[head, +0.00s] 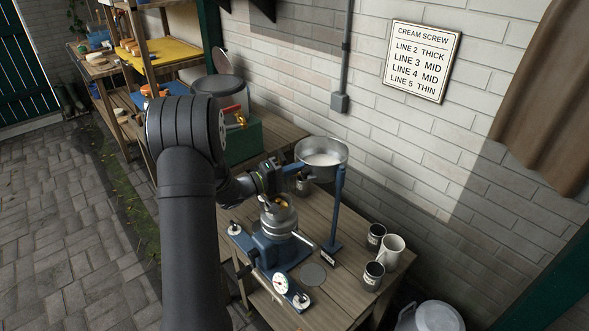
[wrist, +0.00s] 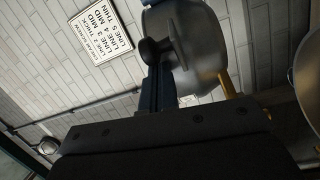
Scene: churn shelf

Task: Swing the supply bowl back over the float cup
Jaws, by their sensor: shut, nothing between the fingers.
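The supply bowl (head: 321,150), a wide grey metal pan with white liquid in it, sits high at the blue post (head: 338,205), to the right of the blue separator (head: 272,250). The separator's rounded metal top, with a small brass piece (head: 283,202), stands below and left of the bowl; I cannot clearly pick out the float cup. My gripper (head: 280,168) is shut and empty just left of the bowl; whether it touches is unclear. The wrist view shows the bowl's side (wrist: 205,45) close up, with a dark round knob (wrist: 156,50) before it.
Dark cups (head: 375,236) and a white mug (head: 391,250) stand at the bench's right end. A gauge (head: 280,283) is at the front. A green box (head: 243,140) is behind the arm, and a brick wall with a sign (head: 421,60) runs behind the bench.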

